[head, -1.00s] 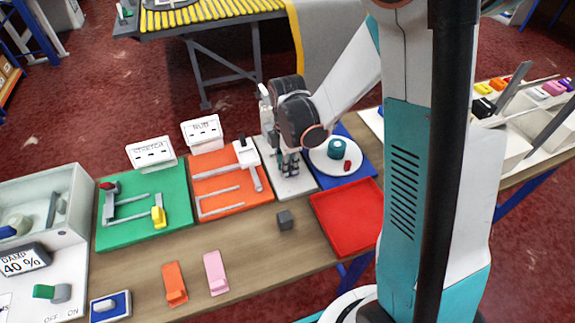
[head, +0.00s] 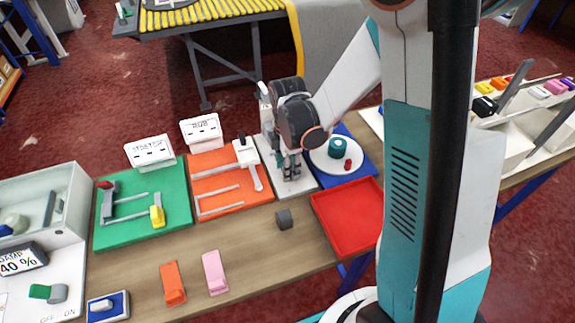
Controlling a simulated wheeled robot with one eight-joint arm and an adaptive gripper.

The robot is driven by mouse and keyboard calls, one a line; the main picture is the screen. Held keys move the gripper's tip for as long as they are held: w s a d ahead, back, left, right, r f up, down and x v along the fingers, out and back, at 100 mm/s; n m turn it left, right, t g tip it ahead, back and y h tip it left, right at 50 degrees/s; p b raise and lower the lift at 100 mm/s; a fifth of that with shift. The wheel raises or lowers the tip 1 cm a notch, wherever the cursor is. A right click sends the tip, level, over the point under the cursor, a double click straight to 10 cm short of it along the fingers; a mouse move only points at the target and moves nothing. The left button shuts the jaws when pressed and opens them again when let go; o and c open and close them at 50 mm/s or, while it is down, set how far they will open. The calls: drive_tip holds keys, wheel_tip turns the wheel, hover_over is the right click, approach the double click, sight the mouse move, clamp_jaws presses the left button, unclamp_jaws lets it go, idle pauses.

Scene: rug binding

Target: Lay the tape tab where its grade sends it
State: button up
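My gripper (head: 291,177) points down over the light grey board (head: 301,186) between the orange board and the blue mat. Its fingertips are close to that board. Whether they are apart or hold something is too small to tell. Small tab-shaped pieces lie on the wooden table: an orange one (head: 173,284) and a pink one (head: 214,272) at the front. I cannot tell which piece is the tape tab.
A green board (head: 120,237) with a "STRETCH" sign (head: 150,152) and an orange board (head: 232,203) with a "RUB" sign (head: 201,131) carry metal fixtures. A white plate (head: 327,163) sits on the blue mat (head: 358,171). A humidity display (head: 22,261) stands far left.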

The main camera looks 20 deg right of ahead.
wheel_tip(320, 180, up, 13)
drive_tip(key=p, duration=0.5)
drive_tip(key=s+r+m+t, duration=0.7)
drive_tip(key=s+r+m, duration=0.5)
drive_tip(key=s+m, duration=0.3)
drive_tip(key=shift+r+m, duration=0.4)
drive_tip(key=shift+m, duration=1.1)
drive_tip(key=shift+f+b, duration=0.95)
